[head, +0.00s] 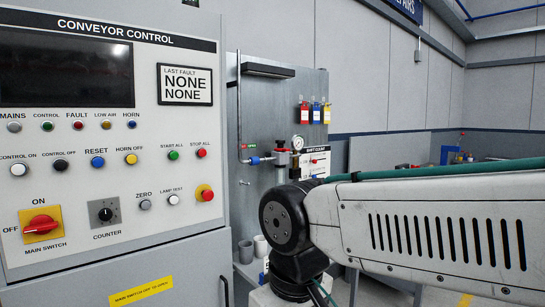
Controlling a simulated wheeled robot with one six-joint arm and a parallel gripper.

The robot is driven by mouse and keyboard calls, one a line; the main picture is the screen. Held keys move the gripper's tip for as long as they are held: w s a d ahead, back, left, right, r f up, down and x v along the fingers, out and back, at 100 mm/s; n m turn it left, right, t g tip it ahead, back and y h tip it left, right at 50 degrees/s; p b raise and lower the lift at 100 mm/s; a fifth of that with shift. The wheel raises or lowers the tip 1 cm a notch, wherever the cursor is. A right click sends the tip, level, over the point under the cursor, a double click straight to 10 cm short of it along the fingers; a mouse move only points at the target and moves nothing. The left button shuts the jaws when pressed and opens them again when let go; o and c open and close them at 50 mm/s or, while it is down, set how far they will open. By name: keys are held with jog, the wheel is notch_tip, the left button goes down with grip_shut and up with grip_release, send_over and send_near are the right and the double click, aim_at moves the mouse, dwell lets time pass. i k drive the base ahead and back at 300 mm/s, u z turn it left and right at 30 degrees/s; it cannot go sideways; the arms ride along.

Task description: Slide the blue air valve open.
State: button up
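A small blue fitting (256,160), which looks like the blue air valve, sits on an air line on the grey metal board (268,110), right of the control cabinet. A vertical pipe (239,115) runs down to its left. A dark and red unit (282,156) and a round white pressure gauge (298,143) are to its right. The valve is too small to tell whether its slide is open or closed. My arm reaches in from the right, with its dark joint below and right of the valve. My gripper is not in view.
The "Conveyor Control" cabinet (110,145) fills the left, with lamps, buttons and a red main switch (41,224). Red, blue and yellow tags (315,113) hang above the gauge. Pale cups (261,246) stand below the board. A cluttered bench (475,160) is far right.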

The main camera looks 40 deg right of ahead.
aim_at(254, 160)
jog(key=k, duration=0.65)
jog(key=z, duration=0.7)
jog(key=i, duration=1.8)
jog(key=u, duration=0.65)
